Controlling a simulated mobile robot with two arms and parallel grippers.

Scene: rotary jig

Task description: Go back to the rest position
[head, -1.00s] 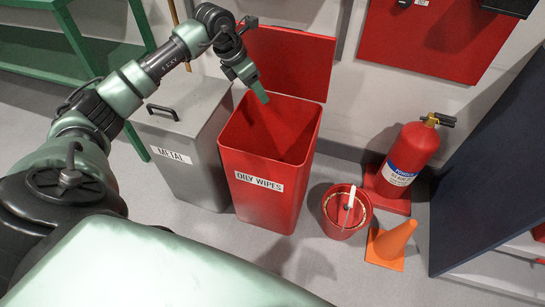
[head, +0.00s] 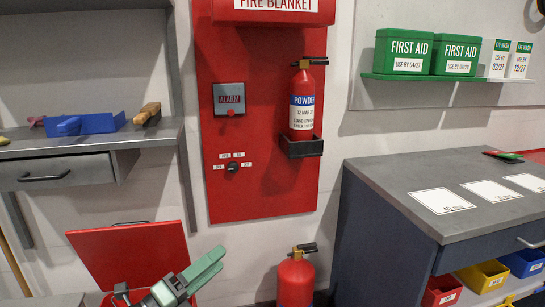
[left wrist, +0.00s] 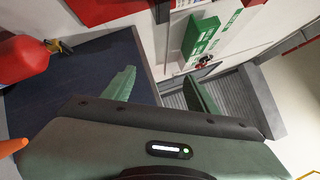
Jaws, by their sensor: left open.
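My left gripper (head: 218,261) shows at the bottom of the head view, in front of the raised lid (head: 130,262) of a red bin. Its two green fingers are apart and nothing is between them. In the left wrist view the gripper (left wrist: 160,88) has one finger on each side of an empty gap, with a dark blue panel and pale floor or wall behind. Most of the left arm is below the head view's edge. The right gripper does not show in any view.
A red extinguisher (head: 296,280) stands right of the gripper; another (head: 302,105) hangs on a red wall board (head: 255,180). A grey-topped cabinet (head: 400,215) stands at right. A grey bench (head: 90,143) with a blue tray (head: 92,124) is at left.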

